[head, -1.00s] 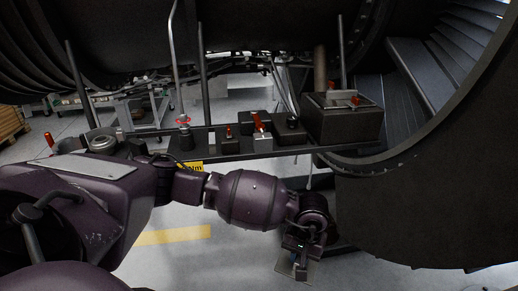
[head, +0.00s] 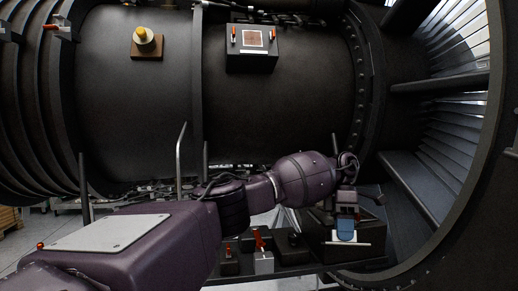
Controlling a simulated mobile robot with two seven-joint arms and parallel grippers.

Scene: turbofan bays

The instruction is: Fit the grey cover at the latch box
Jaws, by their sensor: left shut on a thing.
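My left gripper (head: 346,222) is at the lower right of the head view, pointing down. It is shut on the grey cover (head: 361,243), a thin flat plate seen nearly edge-on below the fingers. The latch box (head: 252,62) is a dark box on the engine casing, top centre. It has two red-tipped latches beside a pale-rimmed square opening with a reddish-brown inside. The gripper and cover are well below and right of this box, apart from it. My right gripper is out of view.
A dark tray below the engine carries several red-handled fittings, such as a grey block (head: 264,262), and a dark box (head: 365,254) behind the gripper. A yellow knob on a brown plate (head: 147,43) sits on the casing. A bent grey rod (head: 181,150) stands left of the arm.

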